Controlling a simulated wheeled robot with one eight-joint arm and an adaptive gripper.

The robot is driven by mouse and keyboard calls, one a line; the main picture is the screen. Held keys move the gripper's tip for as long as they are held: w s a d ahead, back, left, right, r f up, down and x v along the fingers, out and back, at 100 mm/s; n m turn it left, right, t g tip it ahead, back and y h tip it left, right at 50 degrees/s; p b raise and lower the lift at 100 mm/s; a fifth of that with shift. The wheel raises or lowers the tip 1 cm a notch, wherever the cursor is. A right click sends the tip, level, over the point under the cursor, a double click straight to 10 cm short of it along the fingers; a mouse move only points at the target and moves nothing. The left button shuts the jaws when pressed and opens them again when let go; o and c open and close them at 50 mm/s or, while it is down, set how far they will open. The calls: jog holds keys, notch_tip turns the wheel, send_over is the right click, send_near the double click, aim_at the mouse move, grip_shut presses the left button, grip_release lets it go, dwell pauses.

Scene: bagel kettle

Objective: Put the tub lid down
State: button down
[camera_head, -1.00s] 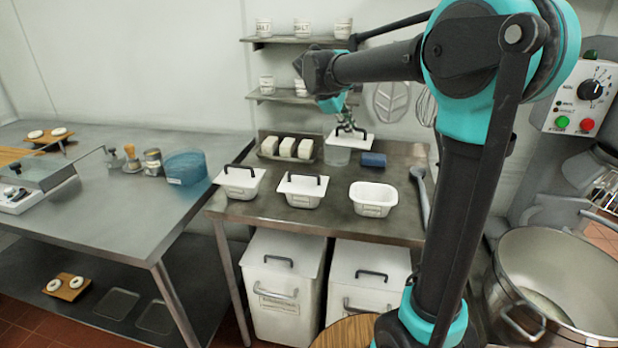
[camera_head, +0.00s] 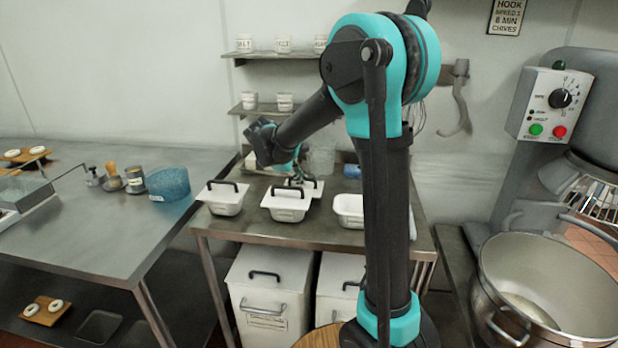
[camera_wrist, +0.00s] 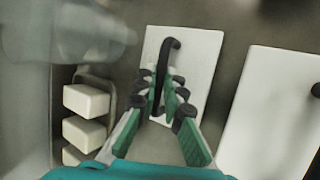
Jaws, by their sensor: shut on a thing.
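My gripper (camera_head: 297,181) is shut on the black handle of a white tub lid (camera_head: 313,187). In the wrist view my gripper (camera_wrist: 165,95) pinches this handle, with the flat white lid (camera_wrist: 195,55) beneath the fingers. The lid is behind and right of the middle lidded tub (camera_head: 285,212); I cannot tell whether it touches the table. An open white tub (camera_head: 349,205) stands to the right, partly hidden by my arm. Another lidded tub (camera_head: 222,206) stands to the left.
The steel table (camera_head: 262,236) carries these tubs. White blocks (camera_wrist: 86,102) sit in a tray beside the held lid in the wrist view; another white lid (camera_wrist: 268,115) lies to its right. A blue bowl (camera_head: 168,184) stands on the left table. A steel kettle (camera_head: 500,300) is at right.

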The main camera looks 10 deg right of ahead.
aim_at(309, 184)
jog(key=w+d, duration=0.2)
jog(key=d, duration=0.1)
jog(key=shift+w+d, duration=0.25)
jog(key=shift+w, duration=0.05)
jog(key=shift+s+a+f, duration=0.1)
jog(key=shift+a+f, duration=0.05)
jog(key=shift+f, duration=0.4)
jog(key=shift+f, duration=0.15)
jog(key=c, duration=1.9)
grip_release()
jog(key=v, duration=1.2)
